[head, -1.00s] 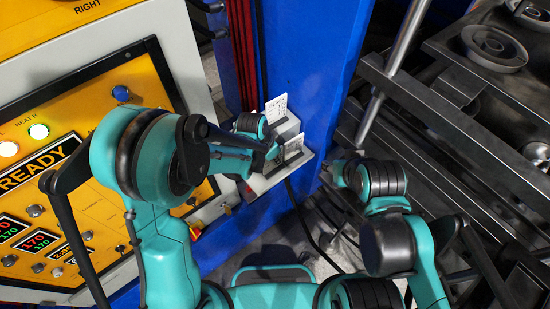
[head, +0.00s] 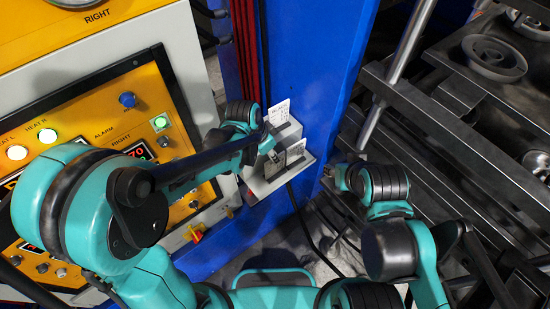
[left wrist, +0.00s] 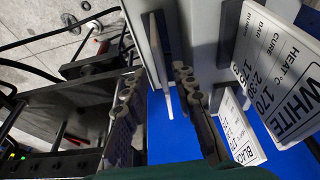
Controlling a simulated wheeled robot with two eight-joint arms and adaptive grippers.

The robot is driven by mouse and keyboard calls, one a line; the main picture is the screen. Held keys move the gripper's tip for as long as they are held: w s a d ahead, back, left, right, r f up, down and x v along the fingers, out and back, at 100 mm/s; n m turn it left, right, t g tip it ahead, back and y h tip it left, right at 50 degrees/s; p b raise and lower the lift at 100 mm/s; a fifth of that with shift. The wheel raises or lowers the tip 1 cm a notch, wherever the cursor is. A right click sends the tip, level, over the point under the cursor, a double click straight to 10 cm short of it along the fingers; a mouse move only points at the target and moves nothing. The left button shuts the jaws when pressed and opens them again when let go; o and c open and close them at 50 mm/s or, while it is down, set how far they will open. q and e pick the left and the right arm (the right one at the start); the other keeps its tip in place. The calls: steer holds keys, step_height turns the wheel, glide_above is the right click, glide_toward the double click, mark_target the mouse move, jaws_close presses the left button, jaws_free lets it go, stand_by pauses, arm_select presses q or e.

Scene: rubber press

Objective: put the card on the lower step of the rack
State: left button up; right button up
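A small grey stepped rack (head: 268,186) stands against the blue column. A white card (head: 277,113) stands on its upper step, and another card (head: 296,151) stands on its lower step. In the left wrist view the upper card reads WHITE (left wrist: 285,75) and the lower one reads BLACK (left wrist: 240,130). My left gripper (head: 268,143) is at the rack, close to the lower card. In the left wrist view its fingers (left wrist: 158,90) are apart, with a thin pale edge (left wrist: 165,85) between them; I cannot tell whether it is rack or card. My right gripper (head: 334,174) is right of the rack, its fingertips unclear.
The yellow control panel (head: 175,150) with lamps and knobs is left of the rack. The blue column (head: 310,60) rises behind it, with red cables (head: 244,50) alongside. Dark metal rails (head: 440,120) fill the right. A black cable (head: 297,215) hangs below the rack.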

arm_select(q)
steer(key=v, duration=0.3)
steer(key=shift+r, duration=0.15)
steer(key=shift+a+r, duration=0.25)
steer(key=shift+a, duration=0.05)
steer(key=s+a+r+n+t+y, duration=0.1)
steer(key=s+a+r+n, duration=0.3)
steer(key=a, duration=0.4)
steer(key=s+a+r+n+t+y, duration=0.1)
steer(key=s+a+r+n+t, duration=0.2)
steer(key=s+a+n, duration=0.3)
steer(key=shift+s+a+r+n+t+y, duration=0.4)
steer(key=shift+s+a+t, duration=0.3)
steer(key=shift+a, duration=0.7)
